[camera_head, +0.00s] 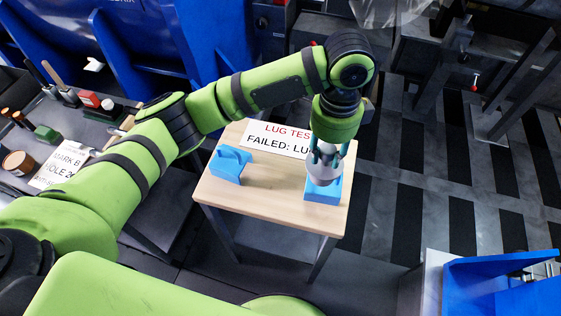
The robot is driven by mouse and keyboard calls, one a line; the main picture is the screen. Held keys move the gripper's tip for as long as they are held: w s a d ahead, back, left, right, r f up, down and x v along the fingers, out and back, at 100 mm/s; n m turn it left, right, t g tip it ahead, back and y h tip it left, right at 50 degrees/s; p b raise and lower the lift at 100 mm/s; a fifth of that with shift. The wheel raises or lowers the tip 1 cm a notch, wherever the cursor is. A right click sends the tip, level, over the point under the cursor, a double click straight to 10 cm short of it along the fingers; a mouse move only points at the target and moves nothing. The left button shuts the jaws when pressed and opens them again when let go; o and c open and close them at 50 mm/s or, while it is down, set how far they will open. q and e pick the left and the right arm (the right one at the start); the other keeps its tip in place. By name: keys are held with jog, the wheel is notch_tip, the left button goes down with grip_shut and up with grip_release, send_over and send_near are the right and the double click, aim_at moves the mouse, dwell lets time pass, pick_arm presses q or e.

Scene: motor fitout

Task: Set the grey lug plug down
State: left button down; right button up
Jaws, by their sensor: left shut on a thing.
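My left arm reaches over a small wooden-topped table (265,200). My left gripper (325,160) points down above the table's right side and is shut on the grey lug plug (322,175), a pale grey rounded piece. The plug is at or just over a blue block (322,194) near the table's right edge. I cannot tell whether the plug touches the block. The gripper hides part of the plug and the block's top. My right gripper is not in view.
Another blue block (230,166) stands on the table's left. A sign (278,140) reading "LUG TES… FAILED: LU…" is at the back. A grey bench (85,135) with tools is at the left. A blue bin (470,285) is at lower right. The table's front middle is clear.

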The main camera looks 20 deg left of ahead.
pick_arm(q)
jog(key=a+f, duration=0.3)
jog(key=s+a+f+p, duration=0.1)
jog(key=a+f, duration=0.3)
jog(key=s+a+f+p, duration=0.1)
jog(key=a+f, duration=0.2)
jog(key=a, duration=0.1)
jog(key=shift+a+f, duration=0.2)
jog(key=shift+a, duration=0.05)
jog(key=shift+f, duration=0.15)
jog(key=c, duration=0.9)
grip_release()
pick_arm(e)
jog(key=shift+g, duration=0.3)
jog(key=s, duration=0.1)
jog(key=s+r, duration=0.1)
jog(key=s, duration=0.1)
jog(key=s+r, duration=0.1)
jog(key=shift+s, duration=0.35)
pick_arm(q)
notch_tip(320, 180, up, 12)
jog(key=shift+b, duration=0.3)
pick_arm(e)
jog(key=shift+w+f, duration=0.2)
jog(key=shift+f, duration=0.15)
